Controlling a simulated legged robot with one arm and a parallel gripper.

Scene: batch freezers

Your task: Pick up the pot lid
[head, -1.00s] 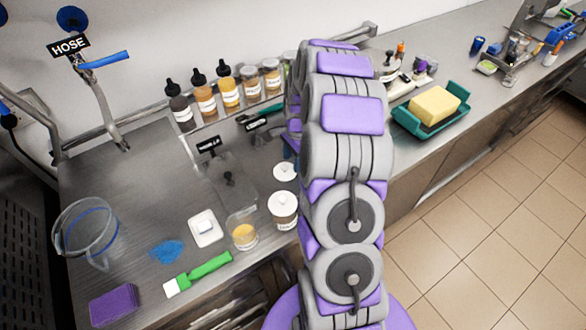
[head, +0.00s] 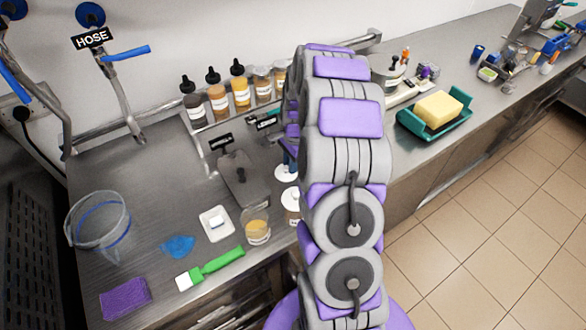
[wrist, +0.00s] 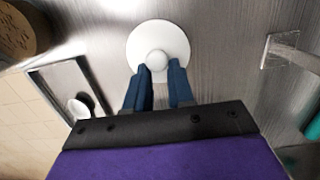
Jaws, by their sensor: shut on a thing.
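The pot lid, a white disc with a round knob, shows in the wrist view (wrist: 157,38). My gripper (wrist: 158,70) has its blue fingers on either side of the knob and is shut on it. In the head view the lid (head: 286,173) shows as a white disc just left of my arm, below the blue fingers (head: 289,153). My arm hides part of it. I cannot tell its exact height over the counter. A white-topped jar (head: 291,194) stands just in front, partly hidden by my arm.
A grey metal cover with a dark knob (head: 245,187) lies left of the lid. A small tub (head: 257,228), white dish (head: 216,223) and green brush (head: 215,264) are nearer. Bottles (head: 220,104) line the back. A butter tray (head: 434,123) is right.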

